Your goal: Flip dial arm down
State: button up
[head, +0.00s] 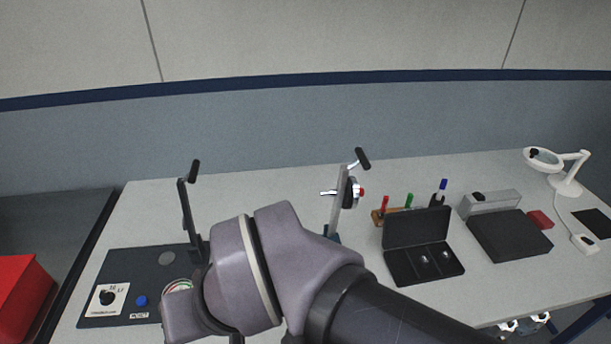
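Two upright levers show in the head view. A dark arm (186,205) with a black grip at its top stands at the back right of a dark panel (125,262). A silver arm (338,200) with a black grip stands nearer the middle of the table and leans slightly right. A round dial-like part with a red knob (361,192) sits beside the silver arm. I cannot tell which is the dial arm. My gripper is not in view.
The panel carries a white-plated black knob (107,298) and a blue button (141,300). A red bin (20,297) is at far left.

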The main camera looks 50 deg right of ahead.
aim_at(346, 193)
jog(key=z, duration=1.95)
